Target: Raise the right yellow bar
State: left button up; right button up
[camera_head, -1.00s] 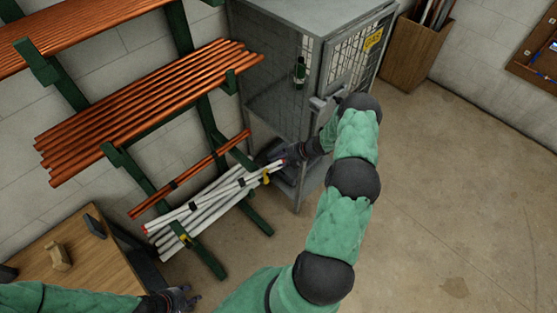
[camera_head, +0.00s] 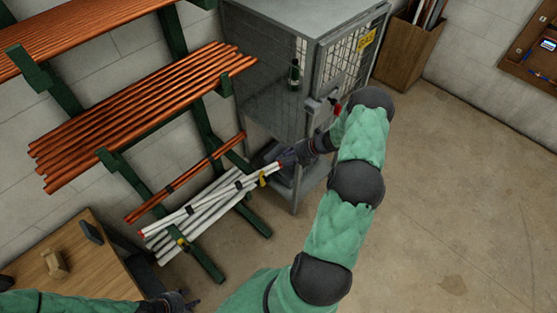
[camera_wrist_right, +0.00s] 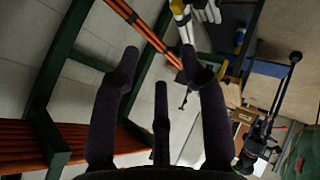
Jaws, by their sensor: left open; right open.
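The right yellow bar (camera_head: 263,179) is a small yellow piece at the right end of the bundle of white pipes (camera_head: 205,211) on the lowest rack level. A second yellow piece (camera_head: 183,244) is at the bundle's left end. My right gripper (camera_head: 284,160) is just right of and above the right yellow bar; I cannot tell if it touches. In the right wrist view its dark fingers (camera_wrist_right: 158,65) are spread and empty, with yellow (camera_wrist_right: 180,13) beyond a fingertip. My left gripper (camera_head: 182,303) is open at the bottom edge, away from the rack.
Copper pipes (camera_head: 140,110) fill the rack levels above, and thin copper pipes (camera_head: 185,180) lie behind the white ones. A metal mesh cabinet (camera_head: 268,95) stands close behind my right arm. A wooden table (camera_head: 85,283) is at the lower left. The floor (camera_head: 450,190) at right is clear.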

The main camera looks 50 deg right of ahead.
jog(key=v, duration=0.5)
jog(key=shift+s+d+r, duration=0.15)
jog(key=shift+s+r, duration=0.05)
jog(key=shift+r, duration=0.05)
dwell(0.3)
